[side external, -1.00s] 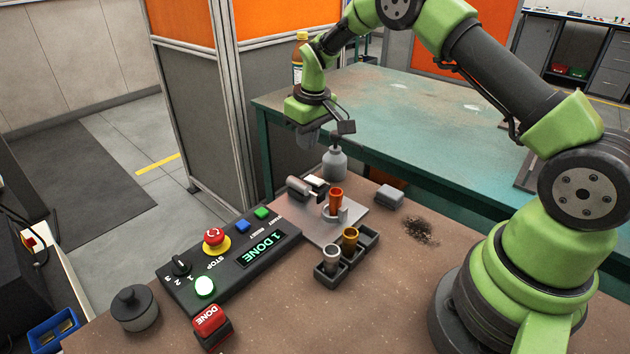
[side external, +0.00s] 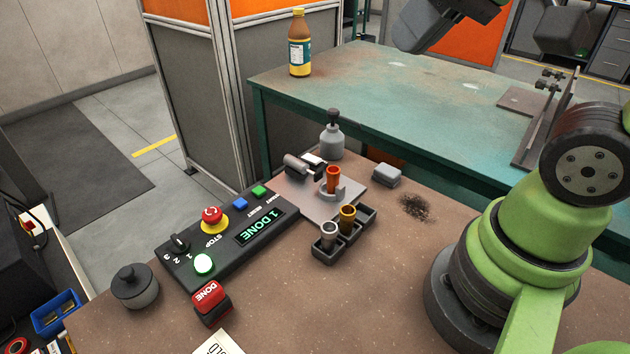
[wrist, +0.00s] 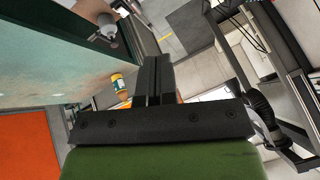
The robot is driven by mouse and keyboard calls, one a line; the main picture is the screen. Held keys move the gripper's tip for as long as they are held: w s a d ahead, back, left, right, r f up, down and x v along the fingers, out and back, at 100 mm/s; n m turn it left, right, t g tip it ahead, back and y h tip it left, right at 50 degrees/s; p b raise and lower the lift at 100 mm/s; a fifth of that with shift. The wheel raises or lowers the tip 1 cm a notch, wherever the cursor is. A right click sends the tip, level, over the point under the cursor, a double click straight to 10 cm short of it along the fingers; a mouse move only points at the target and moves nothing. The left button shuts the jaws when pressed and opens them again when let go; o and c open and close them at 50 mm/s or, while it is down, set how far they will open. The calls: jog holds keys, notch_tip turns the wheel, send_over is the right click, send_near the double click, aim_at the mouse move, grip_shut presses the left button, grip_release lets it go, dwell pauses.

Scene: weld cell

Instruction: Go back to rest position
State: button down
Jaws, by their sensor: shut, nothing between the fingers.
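My gripper (wrist: 153,62) shows in the wrist view with its dark fingers together and nothing between them. It is up in the air, away from the workbench. In the side view dark parts of my arm show at the top edge, and I cannot tell there where the fingertips are. My green base stands at the right of the brown workbench (side external: 330,310).
The bench holds a control panel (side external: 200,262) reading "1 DONE", a grey plate (side external: 308,202) with an orange cup (side external: 333,180), a small tray (side external: 366,228) with two cups and a grey bottle (side external: 331,142). A labelled bottle (side external: 299,52) stands on the green table (side external: 400,95).

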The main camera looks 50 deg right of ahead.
jog(key=shift+t, duration=0.3)
jog(key=s, duration=0.2)
jog(key=s+f, duration=0.1)
jog(key=s, duration=0.1)
jog(key=shift+a, duration=0.35)
